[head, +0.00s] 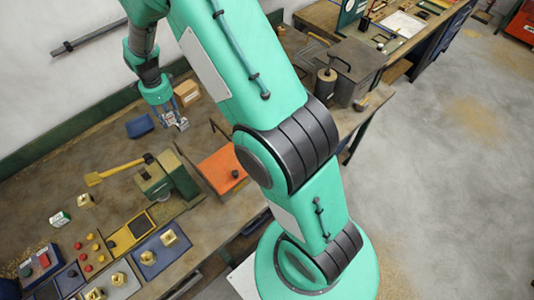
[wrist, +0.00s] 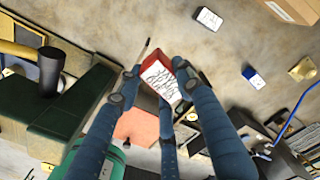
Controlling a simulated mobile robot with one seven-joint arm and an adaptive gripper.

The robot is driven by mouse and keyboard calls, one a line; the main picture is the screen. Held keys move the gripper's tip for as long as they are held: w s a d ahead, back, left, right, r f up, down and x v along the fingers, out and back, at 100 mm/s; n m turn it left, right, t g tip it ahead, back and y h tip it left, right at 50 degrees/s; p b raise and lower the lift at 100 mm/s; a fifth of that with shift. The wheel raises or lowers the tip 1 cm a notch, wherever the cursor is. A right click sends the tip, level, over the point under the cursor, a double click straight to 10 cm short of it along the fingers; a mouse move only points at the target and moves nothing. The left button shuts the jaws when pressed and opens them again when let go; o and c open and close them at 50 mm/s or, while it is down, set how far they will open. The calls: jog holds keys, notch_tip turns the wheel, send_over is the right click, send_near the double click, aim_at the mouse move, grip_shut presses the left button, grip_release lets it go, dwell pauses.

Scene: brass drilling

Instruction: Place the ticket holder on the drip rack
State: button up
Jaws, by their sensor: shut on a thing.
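The ticket holder (wrist: 161,80) looks like a small white block with dark scribbled writing and a red edge. It sits between the blue-grey fingers of my gripper (wrist: 157,88) in the wrist view. In the head view my gripper (head: 172,117) hangs over the back of the bench, with the holder (head: 183,124) small at its tips. The fingers are closed on it, and it appears to be held above the bench. I cannot tell for sure which thing is the drip rack.
A blue bin (head: 140,126) and a cardboard box (head: 187,93) are near my gripper. An orange plate (head: 222,170) lies to the right, beside a green machine with a yellow lever (head: 115,171). Trays with brass parts (head: 148,258) fill the front left. Bare bench shows between them.

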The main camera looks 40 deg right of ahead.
jog(key=s+d+f+m, duration=0.1)
jog(key=s+d, duration=0.5)
jog(key=s, duration=0.4)
jog(key=s+d+m+b, duration=0.1)
jog(key=s+d+m, duration=0.1)
jog(key=s+d, duration=0.65)
jog(key=s+d+f+m, duration=0.1)
jog(key=s+d, duration=0.2)
jog(key=s, duration=0.9)
jog(key=s+f+m, duration=0.2)
jog(key=s, duration=1)
notch_tip(320, 180, down, 7)
jog(key=shift+s+d+b, duration=0.15)
jog(key=shift+s+b, duration=0.05)
jog(key=shift+b, duration=0.2)
jog(key=shift+w+d, duration=0.1)
jog(key=shift+w, duration=0.05)
jog(key=w+d, duration=0.2)
jog(key=w, duration=0.2)
jog(key=w+d+f, duration=0.1)
jog(key=w+d, duration=0.2)
jog(key=w, duration=0.2)
jog(key=w+d, duration=0.2)
jog(key=w, duration=0.3)
jog(key=shift+d+f, duration=0.15)
jog(key=shift+f, duration=0.05)
jog(key=shift+f, duration=0.1)
jog(key=shift+f, duration=1.65)
